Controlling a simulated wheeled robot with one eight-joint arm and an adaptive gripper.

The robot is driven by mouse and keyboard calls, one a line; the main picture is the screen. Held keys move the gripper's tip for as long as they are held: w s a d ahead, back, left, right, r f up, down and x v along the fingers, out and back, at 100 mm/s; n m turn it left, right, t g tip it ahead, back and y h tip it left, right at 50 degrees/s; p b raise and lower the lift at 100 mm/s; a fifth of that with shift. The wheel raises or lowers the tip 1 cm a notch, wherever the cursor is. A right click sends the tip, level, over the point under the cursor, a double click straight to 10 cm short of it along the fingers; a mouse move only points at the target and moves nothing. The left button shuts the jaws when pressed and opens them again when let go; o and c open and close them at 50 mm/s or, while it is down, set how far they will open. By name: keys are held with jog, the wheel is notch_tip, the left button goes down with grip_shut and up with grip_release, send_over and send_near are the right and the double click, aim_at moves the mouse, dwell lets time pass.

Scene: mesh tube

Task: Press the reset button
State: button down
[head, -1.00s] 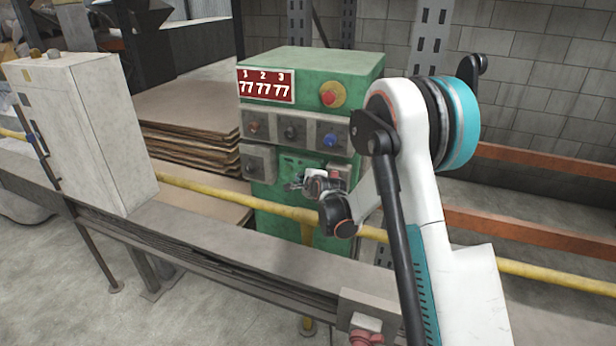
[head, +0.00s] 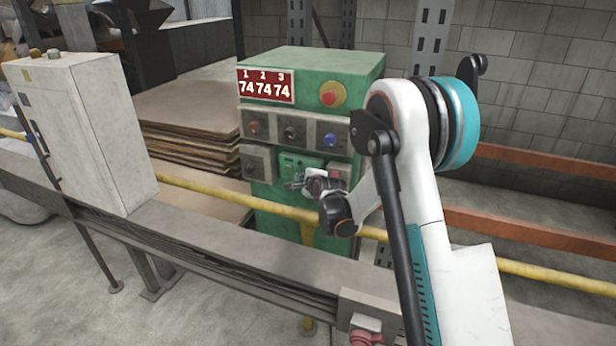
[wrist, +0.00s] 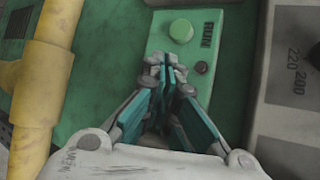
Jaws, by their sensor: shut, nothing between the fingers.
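The green control cabinet (head: 316,62) stands behind the yellow rail, with a red display (head: 266,85) reading 74 74 74. My gripper (head: 293,185) is at the green lower panel on its front. In the wrist view, my gripper (wrist: 168,60) is shut and empty, its fingertips over the light green panel (wrist: 158,33). A round green button (wrist: 181,30) lies just beyond the fingertips, beside a RUN label. A small dark button (wrist: 201,67) is to their right. I cannot read a reset label. Contact with the panel cannot be told.
A red mushroom button (head: 328,98) on a yellow disc and several knobs (head: 329,139) are above the lower panel. The yellow rail (head: 220,193) crosses in front of the cabinet, also close left of my gripper in the wrist view (wrist: 45,75). A grey cabinet (head: 85,135) stands left.

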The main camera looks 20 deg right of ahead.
jog(key=shift+w+d, duration=0.25)
jog(key=shift+s+a, duration=0.25)
jog(key=shift+s, duration=0.1)
dwell(0.3)
jog(key=s+a, duration=0.3)
jog(key=s, duration=0.2)
jog(key=shift+a, duration=0.3)
dwell(0.3)
dwell(0.4)
